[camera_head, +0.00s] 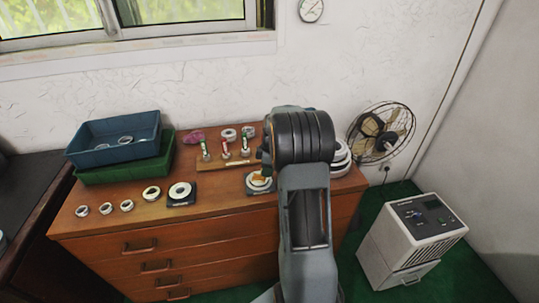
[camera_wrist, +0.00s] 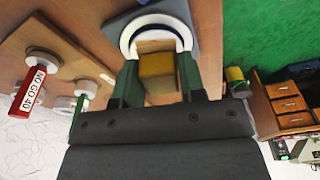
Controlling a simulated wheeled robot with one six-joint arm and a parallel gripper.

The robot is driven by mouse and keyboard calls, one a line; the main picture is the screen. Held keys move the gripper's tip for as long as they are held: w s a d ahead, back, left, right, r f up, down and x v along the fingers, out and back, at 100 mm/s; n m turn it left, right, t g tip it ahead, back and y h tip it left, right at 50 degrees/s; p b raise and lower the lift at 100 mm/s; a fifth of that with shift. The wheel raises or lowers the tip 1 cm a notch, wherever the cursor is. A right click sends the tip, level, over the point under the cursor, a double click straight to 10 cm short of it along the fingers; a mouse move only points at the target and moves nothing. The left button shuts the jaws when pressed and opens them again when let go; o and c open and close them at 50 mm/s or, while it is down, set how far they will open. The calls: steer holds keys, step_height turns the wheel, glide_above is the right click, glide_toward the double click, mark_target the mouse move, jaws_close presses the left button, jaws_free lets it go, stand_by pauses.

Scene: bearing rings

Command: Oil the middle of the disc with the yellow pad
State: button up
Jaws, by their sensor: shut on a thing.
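My gripper (camera_wrist: 158,66) is shut on the yellow pad (camera_wrist: 157,74), a small block with a tan upper part between the two green fingers. In the wrist view the white disc (camera_wrist: 185,30) lies just beyond the pad, on a dark square base (camera_wrist: 196,8). The pad overlaps the disc's middle in that view; I cannot tell whether they touch. In the head view the disc (camera_head: 259,186) shows just left of my arm, which hides most of my gripper.
A wooden rack (camera_head: 228,163) with red and green handled gauges stands behind the disc. Another ring on a dark base (camera_head: 180,203) and several loose rings lie to the left. Stacked blue (camera_head: 90,158) and green trays stand at the back left. A fan (camera_head: 382,133) stands at the right.

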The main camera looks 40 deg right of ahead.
steer(key=shift+r+p, duration=1.2)
steer(key=shift+r, duration=1.15)
